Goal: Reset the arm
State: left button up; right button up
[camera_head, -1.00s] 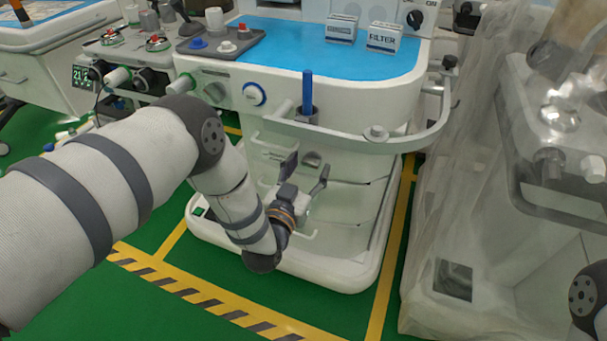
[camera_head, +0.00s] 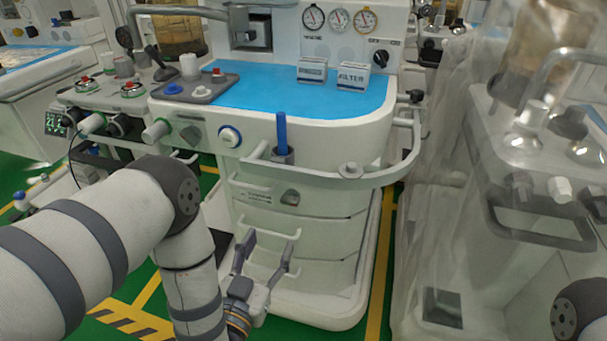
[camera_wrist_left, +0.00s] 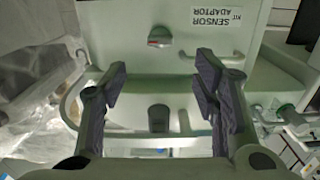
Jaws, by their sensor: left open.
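My left arm reaches in from the left in the head view. Its gripper (camera_head: 266,256) is in front of the drawers of the white anaesthesia cart (camera_head: 345,312), below the curved rail. The fingers are spread apart with nothing between them. In the left wrist view the open left gripper (camera_wrist_left: 162,88) shows its two dark padded fingers, with the cart front behind them. There a drawer label reading "SENSOR ADAPTOR KIT" (camera_wrist_left: 216,18) appears upside down. My right gripper is not in view; only a dark joint of my right arm shows at the right edge of the head view.
The cart's blue top (camera_head: 262,92) holds two white boxes, one the filter box (camera_head: 353,78), and a grey tray (camera_head: 195,88). A blue stick (camera_head: 282,132) stands in a holder at the rail (camera_head: 345,179). A plastic-covered cart (camera_head: 545,255) stands close on the right.

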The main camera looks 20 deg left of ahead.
pick_arm(q)
jog(key=s+f+g+p, duration=0.2)
jog(key=s+f+g, duration=0.1)
jog(key=s+g, duration=0.3)
jog(key=s+f+g+p, duration=0.3)
jog(key=s+f, duration=0.1)
jog(key=s, duration=0.4)
jog(key=s+a+r+g+p, duration=0.1)
jog(key=s+g, duration=0.2)
jog(key=s, duration=0.6)
jog(key=s+a+r+g+p, duration=0.1)
jog(key=s+g, duration=0.3)
jog(key=s, duration=0.5)
jog(key=s+a+r+n+g+p, duration=0.1)
jog(key=s+a+r+g, duration=0.2)
jog(key=s, duration=0.5)
jog(key=shift+s+g+y+p, duration=0.3)
jog(key=shift+s+g+p, duration=0.1)
jog(key=shift+g, duration=0.3)
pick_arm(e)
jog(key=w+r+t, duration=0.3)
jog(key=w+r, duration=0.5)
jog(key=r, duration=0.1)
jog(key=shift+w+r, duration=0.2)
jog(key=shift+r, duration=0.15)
